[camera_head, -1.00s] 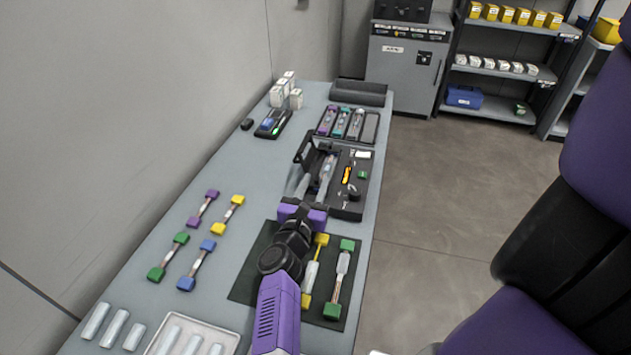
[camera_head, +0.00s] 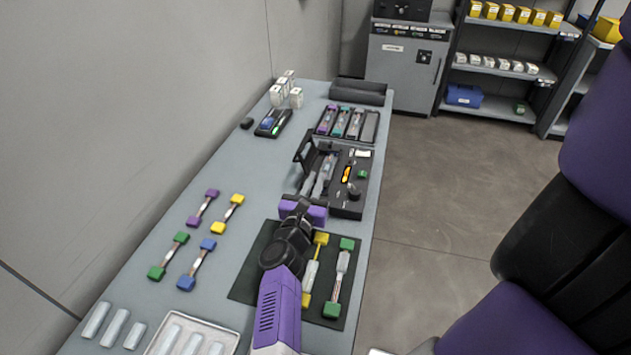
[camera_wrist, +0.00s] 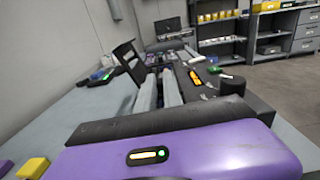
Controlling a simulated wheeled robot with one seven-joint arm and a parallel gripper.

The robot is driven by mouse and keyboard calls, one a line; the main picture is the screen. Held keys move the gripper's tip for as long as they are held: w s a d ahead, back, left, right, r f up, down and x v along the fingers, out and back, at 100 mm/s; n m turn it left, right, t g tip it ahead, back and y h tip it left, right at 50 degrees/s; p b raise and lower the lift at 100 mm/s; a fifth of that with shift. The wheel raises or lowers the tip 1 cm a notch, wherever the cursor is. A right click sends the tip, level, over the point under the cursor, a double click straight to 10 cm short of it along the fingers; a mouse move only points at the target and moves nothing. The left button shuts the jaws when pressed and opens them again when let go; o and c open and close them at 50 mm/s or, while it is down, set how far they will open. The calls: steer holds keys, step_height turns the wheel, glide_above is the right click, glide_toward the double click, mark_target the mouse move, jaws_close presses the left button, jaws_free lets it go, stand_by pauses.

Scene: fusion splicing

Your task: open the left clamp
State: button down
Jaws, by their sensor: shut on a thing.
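The black fusion splicer (camera_head: 354,208) sits on the bench with its dark lid (camera_head: 304,148) raised on the left; the lid also shows in the wrist view (camera_wrist: 127,56). My gripper (camera_head: 324,167) reaches into the splicer from the near side. In the wrist view its two grey fingers (camera_wrist: 158,80) are close together over the splicer's inside. They are shut on a small part there, which appears to be the left clamp. The fingers hide the clamp, so its own position cannot be told.
An orange-lit tool (camera_head: 346,174) and small parts lie on the splicer's right side. Behind it is a tray of coloured holders (camera_head: 347,122). Green, yellow, purple and blue-ended pieces (camera_head: 197,264) lie left. A dark mat (camera_head: 250,272) lies under my arm.

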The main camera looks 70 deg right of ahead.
steer(key=n, duration=0.1)
steer(key=r+n+p, duration=0.1)
steer(key=n, duration=0.1)
steer(key=shift+w, duration=0.35)
steer(key=n, duration=0.2)
steer(key=w+n+p, duration=0.1)
steer(key=r+n+p, duration=0.1)
steer(key=n, duration=0.1)
steer(key=shift+w+a+n, duration=0.15)
steer(key=shift+w+n, duration=0.15)
steer(key=shift+w, duration=0.05)
steer(key=n, duration=0.2)
steer(key=w+n, duration=0.1)
steer(key=shift+w+r+n, duration=0.1)
steer(key=shift+w+n, duration=0.05)
steer(key=shift+n, duration=0.25)
steer(key=shift+w+a+n, duration=0.1)
steer(key=shift+w+n, duration=0.3)
steer(key=shift+n, duration=0.7)
steer(key=shift+w+n, duration=0.35)
steer(key=shift+n, duration=0.75)
steer(key=c, duration=1.5)
jaws_free()
